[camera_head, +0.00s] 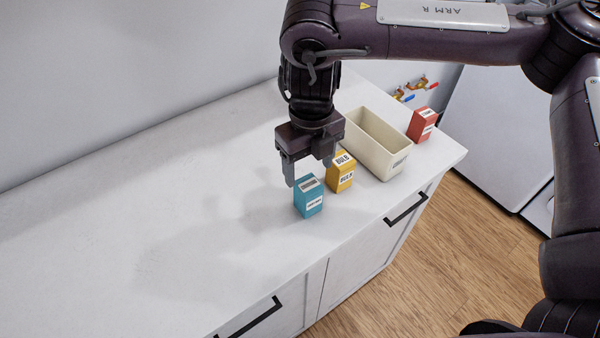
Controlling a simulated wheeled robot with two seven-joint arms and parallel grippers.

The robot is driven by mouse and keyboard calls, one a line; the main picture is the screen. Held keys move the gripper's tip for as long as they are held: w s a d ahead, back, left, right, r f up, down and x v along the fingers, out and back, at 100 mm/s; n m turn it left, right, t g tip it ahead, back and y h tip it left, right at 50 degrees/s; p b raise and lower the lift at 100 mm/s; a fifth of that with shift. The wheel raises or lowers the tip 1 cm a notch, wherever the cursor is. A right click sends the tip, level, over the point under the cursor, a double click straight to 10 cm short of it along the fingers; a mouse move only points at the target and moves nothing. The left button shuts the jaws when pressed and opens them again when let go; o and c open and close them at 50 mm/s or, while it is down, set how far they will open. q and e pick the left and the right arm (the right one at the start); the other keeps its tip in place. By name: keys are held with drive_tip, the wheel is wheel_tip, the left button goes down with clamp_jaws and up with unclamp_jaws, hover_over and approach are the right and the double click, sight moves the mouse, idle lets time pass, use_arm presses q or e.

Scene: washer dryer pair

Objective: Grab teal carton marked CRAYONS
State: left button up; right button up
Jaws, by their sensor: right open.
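The teal carton (308,198) stands upright on the white counter, near its front edge. Its printed label is too small to read. My right gripper (309,173) points down just above and behind the teal carton, with its fingers apart and nothing between them that I can make out. One finger is by the carton's upper left side; the other is near the yellow carton. Whether a finger touches either carton I cannot tell. My left gripper is not in view.
A yellow carton marked BULB (341,174) stands close right of the teal one. A cream open bin (385,155) and a red carton (422,124) stand further right. The counter (130,220) is clear on the left. Black drawer handles (406,209) stick out in front.

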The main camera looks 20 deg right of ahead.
sight(309, 184)
drive_tip(key=shift+w+f, duration=0.1)
drive_tip(key=shift+w, duration=0.15)
drive_tip(key=shift+f, duration=0.35)
drive_tip(key=f, duration=0.1)
drive_tip(key=s+f+p, duration=0.1)
drive_tip(key=f, duration=0.1)
drive_tip(key=shift+f+p, duration=0.25)
drive_tip(key=shift+p, duration=0.05)
drive_tip(key=shift+w+f, duration=0.25)
drive_tip(key=shift+f, duration=1.3)
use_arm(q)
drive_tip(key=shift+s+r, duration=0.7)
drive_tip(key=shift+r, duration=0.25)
use_arm(e)
drive_tip(key=c, duration=1.1)
